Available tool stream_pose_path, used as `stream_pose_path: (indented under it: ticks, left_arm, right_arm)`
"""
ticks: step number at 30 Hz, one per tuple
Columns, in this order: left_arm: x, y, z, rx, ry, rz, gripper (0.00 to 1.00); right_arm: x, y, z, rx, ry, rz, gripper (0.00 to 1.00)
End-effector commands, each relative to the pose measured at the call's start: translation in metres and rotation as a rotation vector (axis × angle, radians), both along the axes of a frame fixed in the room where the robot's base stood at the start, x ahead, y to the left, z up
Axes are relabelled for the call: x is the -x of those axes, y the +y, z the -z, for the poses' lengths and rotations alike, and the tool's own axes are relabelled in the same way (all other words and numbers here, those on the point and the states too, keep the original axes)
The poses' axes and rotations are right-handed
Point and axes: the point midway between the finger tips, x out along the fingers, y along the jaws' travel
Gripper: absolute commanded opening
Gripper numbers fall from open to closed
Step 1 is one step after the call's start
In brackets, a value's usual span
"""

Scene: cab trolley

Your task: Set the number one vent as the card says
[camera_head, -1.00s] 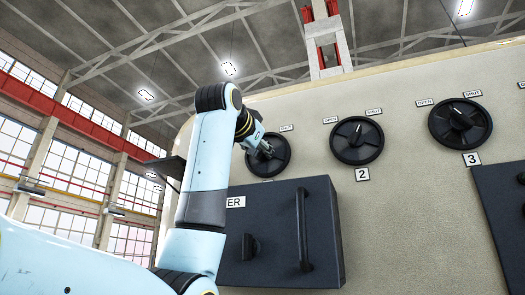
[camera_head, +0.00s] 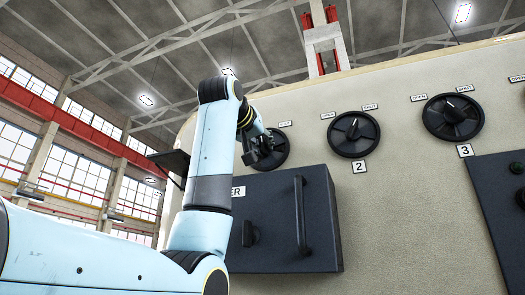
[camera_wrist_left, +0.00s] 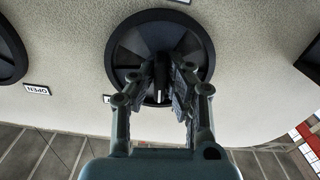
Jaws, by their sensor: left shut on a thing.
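The number one vent dial (camera_head: 277,151) is a round black wheel on the cream panel, partly hidden behind my left gripper (camera_head: 257,152) in the head view. In the left wrist view the same dial (camera_wrist_left: 122,52) fills the upper middle. My left gripper (camera_wrist_left: 163,80) has its fingers on both sides of the dial's central grip bar and is shut on it. The bar looks about upright in that view. A SHUT label (camera_head: 285,123) sits above the dial; its OPEN label is hidden in the head view. No card is readable. My right gripper is out of view.
The number two dial (camera_head: 354,134) and number three dial (camera_head: 453,117) stand to the right, each with OPEN and SHUT labels. A dark box with a handle (camera_head: 301,215) juts out below the number one dial. Another dark box (camera_head: 500,200) is at right.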

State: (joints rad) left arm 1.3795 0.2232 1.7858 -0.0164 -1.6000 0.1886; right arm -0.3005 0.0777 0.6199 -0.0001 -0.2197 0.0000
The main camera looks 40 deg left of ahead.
Motion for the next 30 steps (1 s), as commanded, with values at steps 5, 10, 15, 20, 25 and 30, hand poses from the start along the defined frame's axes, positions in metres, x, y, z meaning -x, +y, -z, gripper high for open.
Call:
stream_pose_path:
  ticks: [5, 10, 15, 20, 25, 30]
  left_arm:
    - [0.0, 0.0, 0.002, 0.14, -0.035, 0.0, 0.0]
    - [0.0, -0.001, 0.001, 0.248, -0.062, -0.001, 0.0]
    - [0.0, -0.001, 0.0, 0.323, -0.078, 0.0, 0.0]
    - [0.0, -0.001, 0.0, 0.363, -0.089, -0.001, 0.0]
    - [0.0, -0.001, -0.001, 0.381, -0.093, -0.001, 0.0]
    - [0.0, -0.001, -0.001, 0.383, -0.094, 0.0, 0.0]
  right_arm:
    - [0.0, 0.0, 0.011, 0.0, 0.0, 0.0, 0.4]
    - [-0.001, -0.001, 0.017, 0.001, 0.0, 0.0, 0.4]
    - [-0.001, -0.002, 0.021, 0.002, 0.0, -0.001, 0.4]
    - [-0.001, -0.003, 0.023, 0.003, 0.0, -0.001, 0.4]
    - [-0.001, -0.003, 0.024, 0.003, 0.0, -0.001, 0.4]
    - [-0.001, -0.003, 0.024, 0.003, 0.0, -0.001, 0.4]
